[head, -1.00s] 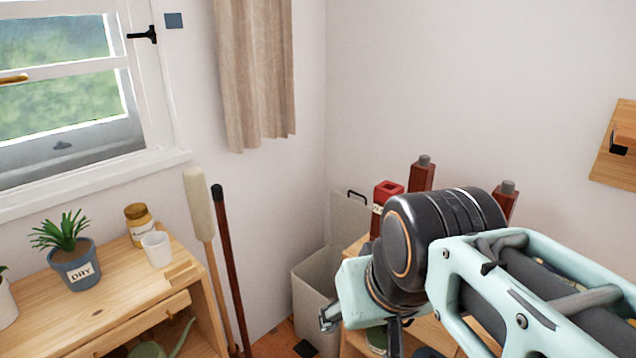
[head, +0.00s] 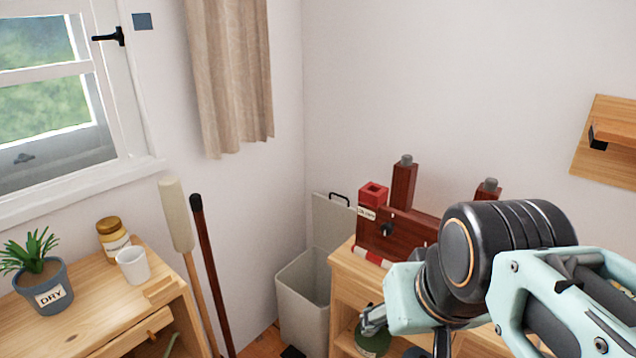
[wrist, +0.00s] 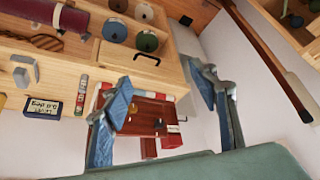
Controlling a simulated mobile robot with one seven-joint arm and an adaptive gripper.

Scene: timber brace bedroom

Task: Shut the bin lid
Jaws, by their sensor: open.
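The bin (head: 303,305) is a pale grey open box on the floor in the corner, between the broom handles and a wooden cabinet. Its flat grey lid (head: 333,224) stands upright at the back, open, with a black handle (head: 340,196) on its top edge.
The wooden cabinet (head: 345,277) bears a red vise-like tool (head: 405,235) close to the bin's right side. A broom (head: 178,215) and a dark pole (head: 212,265) lean at its left. A desk with a plant pot (head: 45,285) stands at far left.

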